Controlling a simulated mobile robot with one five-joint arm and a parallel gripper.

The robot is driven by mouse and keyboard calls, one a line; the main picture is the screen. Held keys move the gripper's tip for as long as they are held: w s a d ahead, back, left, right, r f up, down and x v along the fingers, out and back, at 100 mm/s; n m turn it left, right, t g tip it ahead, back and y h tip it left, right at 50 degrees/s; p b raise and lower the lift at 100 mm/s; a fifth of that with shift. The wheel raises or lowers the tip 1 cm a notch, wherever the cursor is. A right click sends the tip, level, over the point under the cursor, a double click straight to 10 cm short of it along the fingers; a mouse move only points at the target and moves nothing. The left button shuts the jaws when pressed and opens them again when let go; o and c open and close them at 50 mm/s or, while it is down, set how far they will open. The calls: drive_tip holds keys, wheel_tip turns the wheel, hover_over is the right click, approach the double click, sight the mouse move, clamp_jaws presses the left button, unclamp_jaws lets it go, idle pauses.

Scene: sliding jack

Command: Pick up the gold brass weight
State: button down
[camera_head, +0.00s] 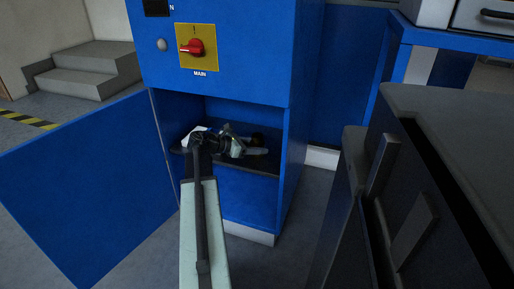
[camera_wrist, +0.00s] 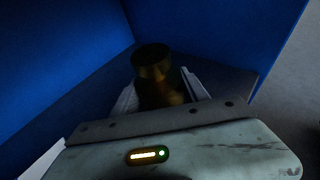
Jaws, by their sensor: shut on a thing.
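The gold brass weight (camera_wrist: 153,68) stands between the two fingers of my gripper (camera_wrist: 160,88) in the wrist view. It looks dark, with a wide round top and a gold sheen lower down. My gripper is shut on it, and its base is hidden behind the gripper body. In the head view, my gripper (camera_head: 248,146) is inside the open blue cabinet, over a dark shelf (camera_head: 262,164). The weight shows there only as a small dark shape (camera_head: 257,137) by the fingers. I cannot tell whether it touches the shelf.
The blue cabinet (camera_head: 230,60) has side walls close around my gripper, and its door (camera_head: 75,185) hangs open at left. A dark grey cabinet (camera_head: 440,150) stands at right. Grey steps (camera_head: 85,70) are at back left.

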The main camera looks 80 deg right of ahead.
sight(253, 138)
drive_tip(key=shift+r+p, duration=1.6)
drive_tip(key=shift+r, duration=0.15)
drive_tip(key=shift+w+a+r, duration=0.1)
drive_tip(key=shift+a, duration=0.1)
drive_tip(key=w+a+r+p, duration=0.1)
drive_tip(key=w+a, duration=0.9)
drive_tip(key=a, duration=0.1)
drive_tip(key=shift+w+a+r, duration=0.2)
drive_tip(key=shift+a, duration=0.1)
